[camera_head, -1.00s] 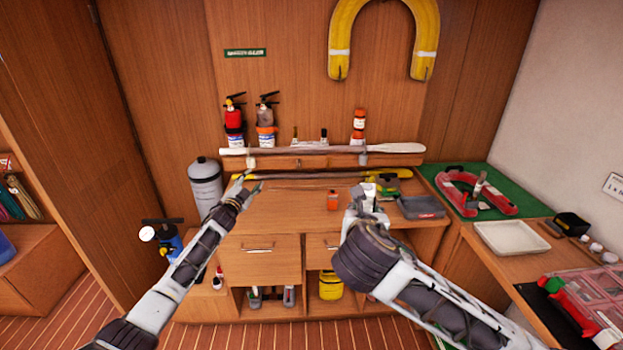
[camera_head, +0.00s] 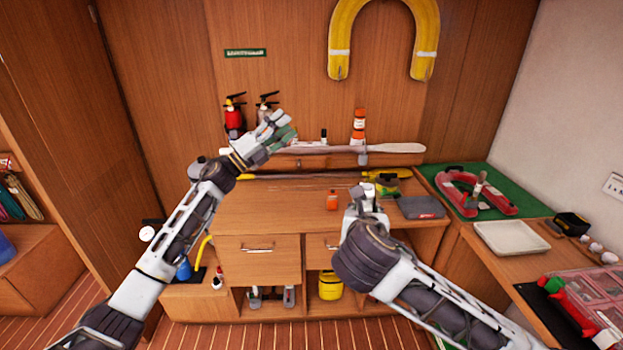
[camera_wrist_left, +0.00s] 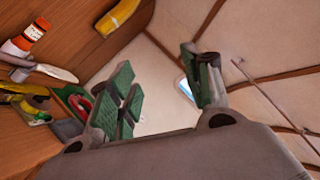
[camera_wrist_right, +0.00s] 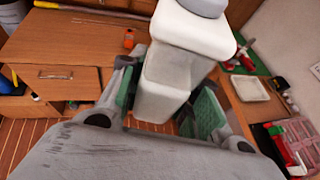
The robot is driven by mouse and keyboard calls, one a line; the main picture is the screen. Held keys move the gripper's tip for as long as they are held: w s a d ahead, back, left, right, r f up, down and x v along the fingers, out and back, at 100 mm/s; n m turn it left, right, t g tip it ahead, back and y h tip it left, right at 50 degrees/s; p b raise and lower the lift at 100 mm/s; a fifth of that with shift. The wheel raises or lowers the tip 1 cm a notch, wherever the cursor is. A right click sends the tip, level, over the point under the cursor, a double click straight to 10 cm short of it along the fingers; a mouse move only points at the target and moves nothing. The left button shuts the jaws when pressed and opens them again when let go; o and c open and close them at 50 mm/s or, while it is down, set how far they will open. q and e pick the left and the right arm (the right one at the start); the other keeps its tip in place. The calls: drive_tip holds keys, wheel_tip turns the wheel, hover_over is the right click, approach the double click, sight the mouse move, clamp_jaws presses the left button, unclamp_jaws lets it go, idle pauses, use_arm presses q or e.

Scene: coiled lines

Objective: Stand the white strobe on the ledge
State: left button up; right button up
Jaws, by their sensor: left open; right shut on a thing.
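The white strobe (camera_wrist_right: 175,75) is a pale, blocky body with a rounded grey top. It stands roughly upright between the pads of my right gripper (camera_wrist_right: 163,105), which is shut on it. In the head view the strobe (camera_head: 368,194) and right gripper (camera_head: 366,210) are in front of the cabinet top, partly hidden by the wrist. The ledge (camera_head: 318,161) runs along the back wall above the cabinet. My left gripper (camera_head: 279,131) is open and raised before the ledge's left part, hiding some of it. The left wrist view shows its spread, empty green pads (camera_wrist_left: 165,95).
A white paddle (camera_head: 385,149) lies along the ledge. A red extinguisher (camera_head: 233,116), a grey one beside it and an orange-white bottle (camera_head: 359,125) stand there. An orange item (camera_head: 332,199) and a dark tray (camera_head: 420,207) are on the cabinet top (camera_head: 270,207).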

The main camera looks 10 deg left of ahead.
use_arm(q)
drive_tip(key=s+d+r+m+g+h, duration=0.2)
drive_tip(key=s+d+m+g+h, duration=0.1)
drive_tip(key=s+d+m+g, duration=0.4)
drive_tip(key=m+g+y, duration=0.2)
drive_tip(key=m+g, duration=0.8)
drive_tip(key=m, duration=0.5)
approach(368, 185)
drive_tip(key=a, duration=0.2)
drive_tip(key=shift+f+m, duration=0.15)
drive_tip(key=shift+m, duration=0.35)
drive_tip(key=shift+d, duration=0.15)
drive_tip(key=shift+s+d, duration=0.15)
drive_tip(key=shift+d, duration=5.75)
drive_tip(key=c, duration=0.7)
drive_tip(key=shift+c, duration=1)
use_arm(e)
drive_tip(key=o, duration=1.1)
